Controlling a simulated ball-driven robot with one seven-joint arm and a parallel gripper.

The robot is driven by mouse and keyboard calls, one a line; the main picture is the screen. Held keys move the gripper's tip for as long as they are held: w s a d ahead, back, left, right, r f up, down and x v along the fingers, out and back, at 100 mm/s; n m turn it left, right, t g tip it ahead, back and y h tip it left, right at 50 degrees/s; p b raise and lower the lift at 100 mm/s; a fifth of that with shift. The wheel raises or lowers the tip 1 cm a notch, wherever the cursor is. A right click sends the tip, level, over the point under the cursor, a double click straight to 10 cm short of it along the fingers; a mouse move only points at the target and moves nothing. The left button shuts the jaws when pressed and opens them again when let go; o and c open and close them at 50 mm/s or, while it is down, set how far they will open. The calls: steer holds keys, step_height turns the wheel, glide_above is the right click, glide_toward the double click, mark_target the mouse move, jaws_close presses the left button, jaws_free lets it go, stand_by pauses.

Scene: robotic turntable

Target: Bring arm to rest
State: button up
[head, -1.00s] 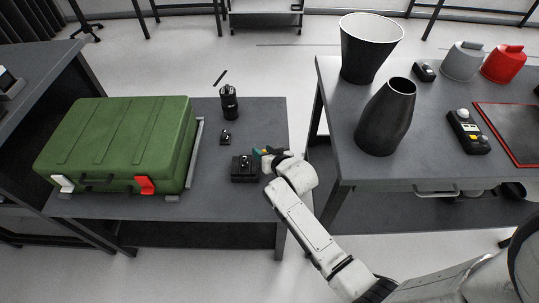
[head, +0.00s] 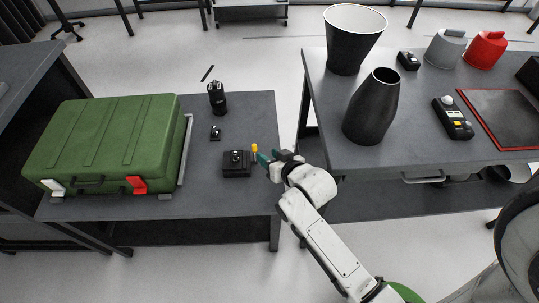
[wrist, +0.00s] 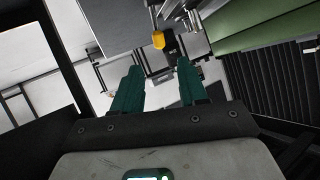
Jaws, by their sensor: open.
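My gripper (head: 267,159), with teal fingers, hangs near the right edge of the left table (head: 215,205), just right of a small black box (head: 237,171). It is open, with a clear gap between the two fingers in the wrist view (wrist: 158,82). A small yellow piece (head: 254,148) shows between the box and my fingers; in the wrist view it (wrist: 158,40) lies beyond the fingertips, apart from them. I cannot tell what carries it. My white arm reaches up from the lower right, bent at the wrist.
A green case (head: 110,140) fills the left of the table. A black cylinder (head: 217,98) and a small black item (head: 215,133) stand behind the box. A narrow floor gap separates the tables.

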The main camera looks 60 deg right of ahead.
stand_by(0.3)
steer(key=s+a+n+g+y, duration=0.2)
steer(key=s+a+g, duration=0.3)
steer(key=s, duration=0.4)
steer(key=s+a+n+g+y+p, duration=0.1)
steer(key=s+a+n+g+y, duration=0.1)
steer(key=s+a+n+g, duration=0.2)
steer(key=s+a+g, duration=0.1)
steer(key=s+a, duration=0.2)
steer(key=s, duration=0.2)
steer(key=shift+r+n+g, duration=0.25)
steer(key=shift+n+g, duration=0.05)
steer(key=shift+a, duration=0.1)
